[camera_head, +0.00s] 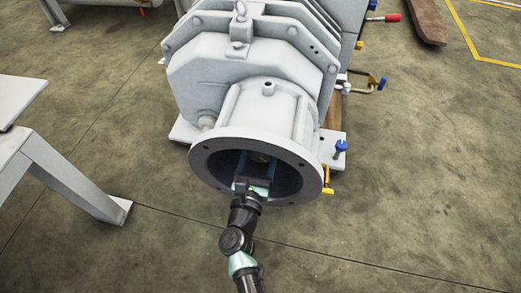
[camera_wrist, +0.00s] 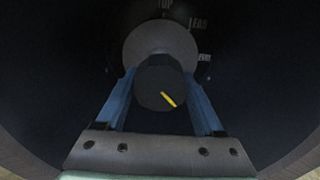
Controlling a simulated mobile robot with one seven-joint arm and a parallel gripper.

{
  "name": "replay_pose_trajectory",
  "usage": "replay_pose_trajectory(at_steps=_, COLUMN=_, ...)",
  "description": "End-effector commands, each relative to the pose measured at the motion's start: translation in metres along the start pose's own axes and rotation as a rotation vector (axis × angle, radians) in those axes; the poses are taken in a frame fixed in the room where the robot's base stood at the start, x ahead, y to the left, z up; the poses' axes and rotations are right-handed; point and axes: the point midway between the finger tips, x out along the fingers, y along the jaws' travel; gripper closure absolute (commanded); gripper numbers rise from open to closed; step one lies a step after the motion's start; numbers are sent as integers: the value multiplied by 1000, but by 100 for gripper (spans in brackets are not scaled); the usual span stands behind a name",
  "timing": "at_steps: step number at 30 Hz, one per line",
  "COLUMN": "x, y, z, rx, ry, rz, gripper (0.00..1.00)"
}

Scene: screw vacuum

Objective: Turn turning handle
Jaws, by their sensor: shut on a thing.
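The turning handle (camera_wrist: 160,84) is a dark knob with a yellow line, seen in the wrist view in front of a grey round disc (camera_wrist: 160,45). The yellow line slants from upper left to lower right. My gripper (camera_wrist: 160,86) has its two blue fingers on either side of the knob, shut on it. In the head view my gripper (camera_head: 257,165) reaches inside the round flange (camera_head: 205,165) of the grey vacuum machine (camera_head: 245,75). There the knob is mostly hidden by my gripper and shadow.
The flange wall surrounds my gripper closely. A blue-headed bolt (camera_head: 340,148) and a yellow one (camera_head: 328,180) stand right of the flange. A grey table (camera_head: 65,170) is at left.

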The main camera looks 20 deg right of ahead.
Motion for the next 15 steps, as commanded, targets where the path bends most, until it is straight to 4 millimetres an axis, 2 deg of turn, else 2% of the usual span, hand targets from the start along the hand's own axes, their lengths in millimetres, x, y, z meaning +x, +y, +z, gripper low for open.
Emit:
replay_pose_trajectory(at_steps=1, x=0, y=0, z=0, rx=0, ry=0, rz=0, gripper=63)
replay_pose_trajectory(at_steps=5, x=0, y=0, z=0, rx=0, ry=0, rz=0, gripper=86)
replay_pose_trajectory(at_steps=15, x=0, y=-1, z=1, rx=-55, ry=0, rz=-1, gripper=86)
